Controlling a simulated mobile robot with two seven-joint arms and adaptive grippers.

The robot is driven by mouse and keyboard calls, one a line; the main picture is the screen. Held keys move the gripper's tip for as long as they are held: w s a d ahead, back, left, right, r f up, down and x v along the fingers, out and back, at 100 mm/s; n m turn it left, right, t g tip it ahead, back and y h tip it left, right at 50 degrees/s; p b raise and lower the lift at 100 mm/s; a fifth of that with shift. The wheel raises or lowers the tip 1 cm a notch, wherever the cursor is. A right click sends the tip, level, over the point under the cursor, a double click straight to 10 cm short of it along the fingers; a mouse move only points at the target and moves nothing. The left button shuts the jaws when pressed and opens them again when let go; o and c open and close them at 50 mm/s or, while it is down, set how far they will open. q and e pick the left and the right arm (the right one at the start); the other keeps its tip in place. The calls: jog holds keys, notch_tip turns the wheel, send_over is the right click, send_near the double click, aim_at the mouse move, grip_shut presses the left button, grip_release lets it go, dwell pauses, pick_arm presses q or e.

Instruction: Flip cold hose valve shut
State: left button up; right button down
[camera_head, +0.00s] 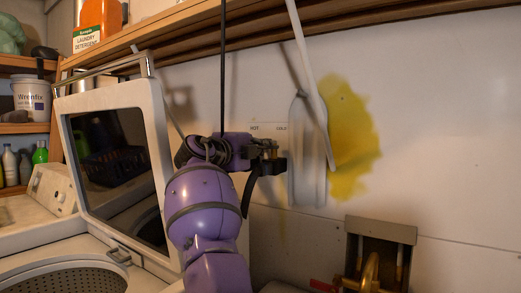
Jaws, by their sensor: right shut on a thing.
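My right gripper (270,160) is at the wall in the middle of the view, at the end of my purple arm. It is just below a small wall label reading HOT and COLD (268,127), on the left of a pale bottle-shaped piece. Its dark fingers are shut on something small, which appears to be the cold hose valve. The valve itself is mostly hidden by the fingers, so I cannot make out how its lever is turned. My left gripper is not in view.
The pale bottle-shaped piece (307,165) and a slanting white pipe (306,70) are close on the right, before a yellow stain (350,140). A washer with raised lid (158,130) stands left. A metal box with brass piping (382,231) is lower right. A shelf (190,25) runs above.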

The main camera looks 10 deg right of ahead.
jog(key=c, duration=2.2)
grip_release()
jog(key=shift+w, duration=0.1)
jog(key=shift+o, duration=0.2)
jog(key=v, duration=0.7)
jog(key=shift+s+a, duration=0.2)
